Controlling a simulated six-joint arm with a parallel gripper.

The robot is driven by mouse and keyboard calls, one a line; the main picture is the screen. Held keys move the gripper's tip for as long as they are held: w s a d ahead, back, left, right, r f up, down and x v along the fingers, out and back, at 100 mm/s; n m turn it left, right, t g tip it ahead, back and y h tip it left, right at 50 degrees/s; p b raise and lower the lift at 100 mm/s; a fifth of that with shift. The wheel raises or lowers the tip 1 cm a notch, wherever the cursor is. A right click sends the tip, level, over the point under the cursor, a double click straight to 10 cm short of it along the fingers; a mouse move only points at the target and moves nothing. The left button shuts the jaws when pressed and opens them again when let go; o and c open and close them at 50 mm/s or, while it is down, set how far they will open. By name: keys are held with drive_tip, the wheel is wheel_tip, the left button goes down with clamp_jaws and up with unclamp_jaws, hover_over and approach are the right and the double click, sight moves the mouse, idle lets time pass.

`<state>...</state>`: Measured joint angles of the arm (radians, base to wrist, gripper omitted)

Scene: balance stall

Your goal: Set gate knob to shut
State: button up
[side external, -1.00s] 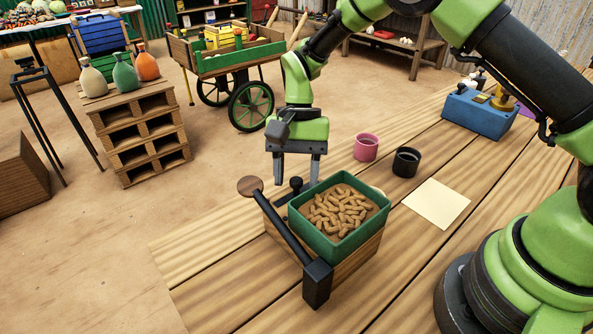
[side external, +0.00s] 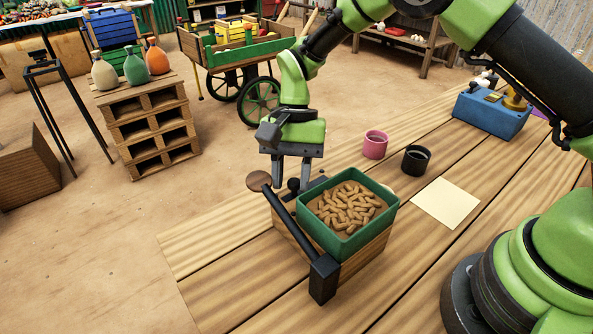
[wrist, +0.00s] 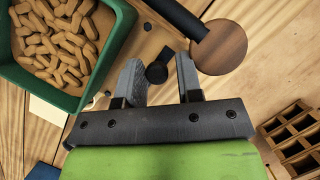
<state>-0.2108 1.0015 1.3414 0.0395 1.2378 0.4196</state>
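In the wrist view the knob (wrist: 157,72) lies between my two finger lines, nearer the left finger, with a gap to the right one. My gripper (side external: 291,186) points down with its fingers apart, one on each side of the knob. It also shows open in the wrist view (wrist: 160,78). Whether a finger touches the knob I cannot tell. A dark flat piece (side external: 316,182) shows right of the knob.
A black lever with a brown wooden disc (side external: 259,181) runs along the box's left side, close to my fingers. The tray holds brown pellets (side external: 347,207). A pink cup (side external: 375,146), a black cup (side external: 416,160) and a pale sheet (side external: 446,203) lie to the right.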

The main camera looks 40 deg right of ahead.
drive_tip(key=shift+o, duration=0.7)
drive_tip(key=shift+w+d, duration=0.1)
drive_tip(key=shift+d, duration=0.05)
